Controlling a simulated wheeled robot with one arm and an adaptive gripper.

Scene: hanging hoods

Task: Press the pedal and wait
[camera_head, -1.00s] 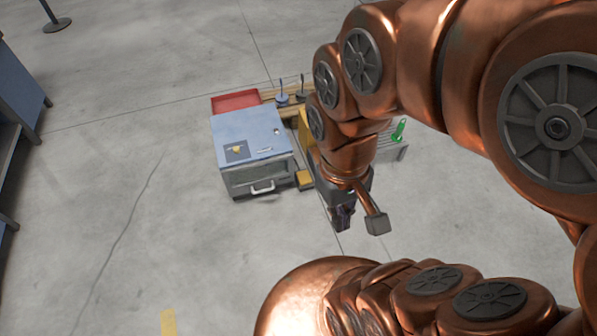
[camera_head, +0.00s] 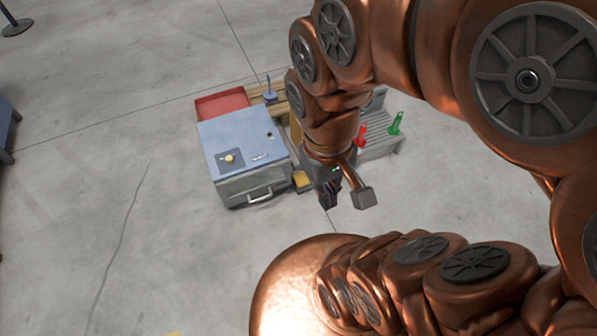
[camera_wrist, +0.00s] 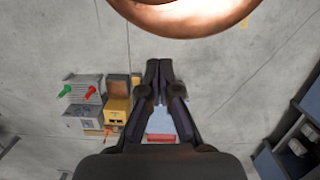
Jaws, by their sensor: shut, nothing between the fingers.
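A small yellow block (camera_head: 301,180), which looks like the pedal, sits low at the front right corner of a blue-topped cabinet (camera_head: 239,143). My gripper (camera_head: 327,200) points down, to the right of and nearer than the yellow block in the head view, apart from it in the picture. Its height over the floor is hard to tell. In the wrist view my fingers (camera_wrist: 159,66) are together with nothing between them, and the cabinet top (camera_wrist: 163,116) shows behind them. My arm hides part of the yellow equipment (camera_wrist: 117,112) right of the cabinet in the head view.
A red tray (camera_head: 222,103) lies behind the cabinet, beside a wooden rack with a blue-based peg (camera_head: 269,96). A red handle (camera_head: 361,136) and a green handle (camera_head: 395,124) stand at a grey slatted unit (camera_head: 378,147). The floor in front is clear.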

